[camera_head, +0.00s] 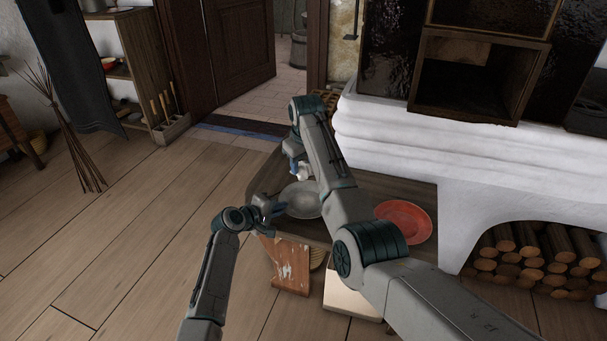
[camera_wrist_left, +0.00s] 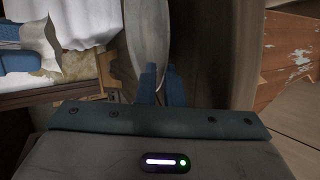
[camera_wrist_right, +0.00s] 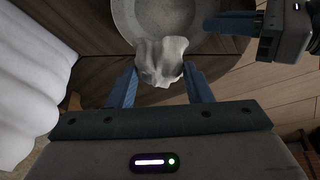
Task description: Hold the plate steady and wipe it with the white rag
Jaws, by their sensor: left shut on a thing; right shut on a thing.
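The grey plate (camera_head: 302,202) is at the left end of the wooden bench, partly hidden by my right arm. My left gripper (camera_head: 274,209) is shut on the plate's rim; the left wrist view shows the plate (camera_wrist_left: 147,35) edge-on between its fingers (camera_wrist_left: 158,82). My right gripper (camera_head: 298,170) is shut on the white rag (camera_wrist_right: 160,60), which bunches out between its fingers (camera_wrist_right: 160,86). In the right wrist view the rag overlaps the near rim of the plate (camera_wrist_right: 128,18); I cannot tell whether they touch. My left gripper (camera_wrist_right: 232,22) shows at the plate's right side there.
A red plate (camera_head: 404,222) lies on the bench (camera_head: 427,196) right of my right arm. The white stove (camera_head: 400,140) stands behind, with stacked logs (camera_head: 530,255) below right. A small wooden panel (camera_head: 287,265) is in front. The floor at left is clear.

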